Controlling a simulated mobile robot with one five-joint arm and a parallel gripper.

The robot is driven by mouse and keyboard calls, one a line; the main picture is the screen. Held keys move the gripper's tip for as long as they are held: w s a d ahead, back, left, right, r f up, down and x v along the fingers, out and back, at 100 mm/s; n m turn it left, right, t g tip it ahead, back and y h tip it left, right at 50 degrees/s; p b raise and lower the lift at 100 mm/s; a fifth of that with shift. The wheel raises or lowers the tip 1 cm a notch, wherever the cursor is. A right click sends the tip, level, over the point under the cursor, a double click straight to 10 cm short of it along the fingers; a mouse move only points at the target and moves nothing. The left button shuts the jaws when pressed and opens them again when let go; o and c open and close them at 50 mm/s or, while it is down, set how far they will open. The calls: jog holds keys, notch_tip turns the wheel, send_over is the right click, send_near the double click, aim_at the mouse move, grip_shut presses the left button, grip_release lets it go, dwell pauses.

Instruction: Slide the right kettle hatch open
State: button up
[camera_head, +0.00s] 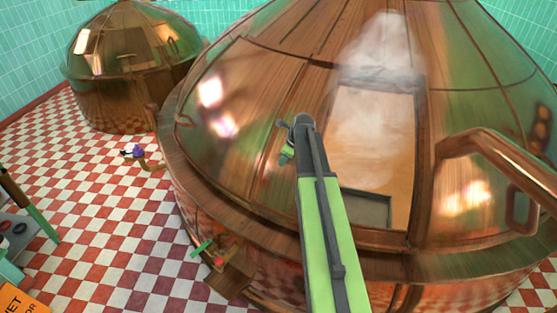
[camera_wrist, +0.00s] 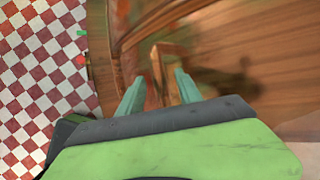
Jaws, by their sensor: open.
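The large copper kettle (camera_head: 240,75) fills the right of the head view. Its front has a framed rectangular opening (camera_head: 375,145), with pale orange-brown showing inside and steam rising from it. My gripper (camera_head: 287,140) is just left of this opening, in front of the dome. In the wrist view my gripper (camera_wrist: 157,80) is open, its two pale green fingers apart. A thin copper handle-like loop (camera_wrist: 165,52) shows just beyond and between the fingertips; I cannot tell whether they touch it. My arm hides the opening's lower left edge and part of the hatch area.
A thick copper pipe handle (camera_head: 487,140) sticks out right of the opening. The kettle's wide rim (camera_head: 245,200) runs below. A smaller copper kettle (camera_head: 125,65) stands at the back left. Red-and-white checkered floor (camera_head: 90,190) is mostly clear. An orange sign (camera_head: 20,300) is at lower left.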

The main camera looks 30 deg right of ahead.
jog(key=p+v, duration=1.5)
jog(key=v, duration=0.2)
jog(key=shift+s+r, duration=0.1)
jog(key=w+a+f+n+g+y+b, duration=0.1)
jog(key=a+f+n+b, duration=0.2)
jog(key=a+f+b, duration=0.75)
jog(key=w+a+f+n+b, duration=0.1)
jog(key=a+f+n+b, duration=0.2)
jog(key=a+f+b, duration=0.7)
jog(key=s+a+f+n+g+b, duration=0.3)
jog(key=s+a+f+n, duration=0.2)
jog(key=s+a+n, duration=0.6)
jog(key=n, duration=0.4)
jog(key=s+n, duration=0.1)
jog(key=n, duration=0.3)
jog(key=s+n+g+h+p, duration=0.1)
jog(key=n, duration=0.3)
jog(key=shift+s+r, duration=0.2)
jog(key=shift+s, duration=0.05)
